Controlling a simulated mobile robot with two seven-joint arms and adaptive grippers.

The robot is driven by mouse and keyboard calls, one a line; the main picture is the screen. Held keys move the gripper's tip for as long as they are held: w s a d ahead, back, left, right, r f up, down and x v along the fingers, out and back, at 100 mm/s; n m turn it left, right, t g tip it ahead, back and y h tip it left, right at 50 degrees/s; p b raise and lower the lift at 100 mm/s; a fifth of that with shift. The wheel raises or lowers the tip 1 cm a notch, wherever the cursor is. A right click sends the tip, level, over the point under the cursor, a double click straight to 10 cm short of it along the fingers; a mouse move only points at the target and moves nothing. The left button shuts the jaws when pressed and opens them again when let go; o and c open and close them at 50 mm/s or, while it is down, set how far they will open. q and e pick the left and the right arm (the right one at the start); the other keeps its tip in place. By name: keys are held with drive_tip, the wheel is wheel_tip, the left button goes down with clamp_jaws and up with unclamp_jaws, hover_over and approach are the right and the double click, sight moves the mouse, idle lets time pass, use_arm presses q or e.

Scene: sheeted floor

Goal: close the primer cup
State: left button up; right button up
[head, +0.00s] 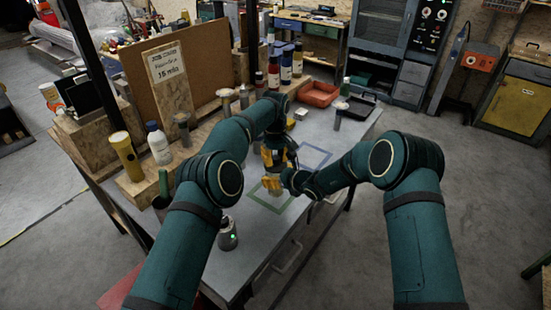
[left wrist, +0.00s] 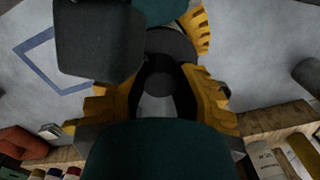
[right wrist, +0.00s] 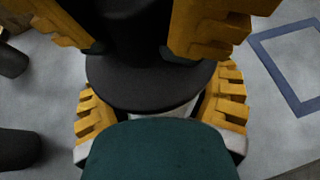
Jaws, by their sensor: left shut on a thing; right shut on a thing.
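A wide black round lid (right wrist: 150,88) with a dark upper part fills the middle of the right wrist view. Below its rim shows a thin pale strip of the primer cup (right wrist: 180,109); the rest of the cup is hidden. My left gripper (left wrist: 160,95) is shut on the dark top of the lid, from above. My right gripper (right wrist: 160,112) is shut on the pale cup, below the lid. The lid sits over the cup; I cannot tell whether it is fully seated. In the head view both grippers, left (head: 272,155) and right (head: 272,183), meet above the bench and hide lid and cup.
The grey bench (head: 225,275) carries a green outlined square (head: 272,207) and a blue one (head: 326,152). A small device with a green light (head: 228,236) stands nearer.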

use_arm(q)
drive_tip(key=shift+f, duration=0.6)
drive_tip(key=o, duration=0.8)
drive_tip(key=shift+o, duration=0.2)
drive_tip(key=shift+r, duration=0.1)
wheel_tip(320, 180, up, 7)
drive_tip(key=shift+r, duration=0.15)
use_arm(e)
drive_tip(key=o, duration=1.3)
